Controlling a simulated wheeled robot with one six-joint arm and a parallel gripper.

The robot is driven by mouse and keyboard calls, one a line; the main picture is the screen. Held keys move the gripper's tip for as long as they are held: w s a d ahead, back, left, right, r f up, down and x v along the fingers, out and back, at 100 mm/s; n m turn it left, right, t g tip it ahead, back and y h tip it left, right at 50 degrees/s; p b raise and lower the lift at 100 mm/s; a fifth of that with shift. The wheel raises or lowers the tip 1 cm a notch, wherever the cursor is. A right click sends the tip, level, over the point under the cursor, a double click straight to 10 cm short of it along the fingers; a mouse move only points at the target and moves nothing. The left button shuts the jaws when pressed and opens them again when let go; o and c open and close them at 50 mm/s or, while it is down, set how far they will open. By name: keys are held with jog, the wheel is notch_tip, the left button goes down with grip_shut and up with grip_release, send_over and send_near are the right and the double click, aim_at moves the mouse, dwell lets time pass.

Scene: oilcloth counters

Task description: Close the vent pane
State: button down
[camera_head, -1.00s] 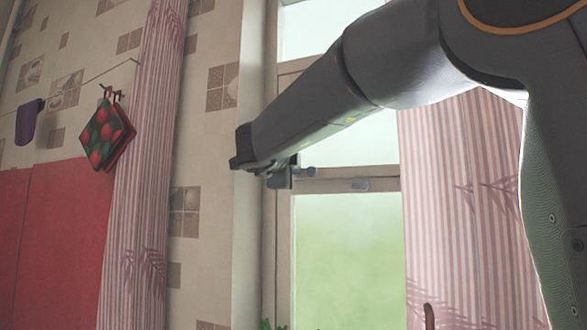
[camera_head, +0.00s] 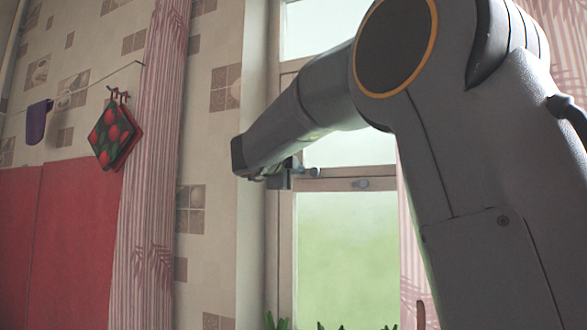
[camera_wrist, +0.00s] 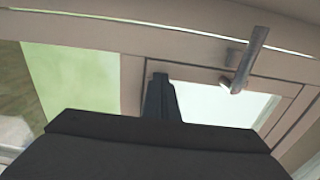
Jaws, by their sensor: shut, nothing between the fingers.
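The window's upper part, with the vent pane (camera_head: 350,150), is partly hidden behind my arm in the head view. Pale glass in a beige frame, likely this pane, shows in the wrist view (camera_wrist: 225,105). A grey lever handle (camera_wrist: 247,62) stands out on the frame beside it. My gripper (camera_head: 278,180) is at the left side of the window, near the crossbar. Its dark finger (camera_wrist: 161,98) overlaps the frame in the wrist view; I cannot tell whether it touches. It is shut and holds nothing. How far the pane stands open is unclear.
A wall strip (camera_head: 250,110) and a striped curtain (camera_head: 145,200) lie left of the window. Pot holders (camera_head: 112,135) and a purple cloth (camera_head: 37,122) hang on a line. Green plant tips (camera_head: 278,322) show at the bottom. My arm covers much of the right side.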

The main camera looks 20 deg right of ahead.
jog(key=shift+d+r, duration=0.1)
jog(key=shift+r, duration=0.15)
jog(key=b+v, duration=0.2)
jog(key=v, duration=1.2)
jog(key=shift+f, duration=0.2)
jog(key=shift+s, duration=0.1)
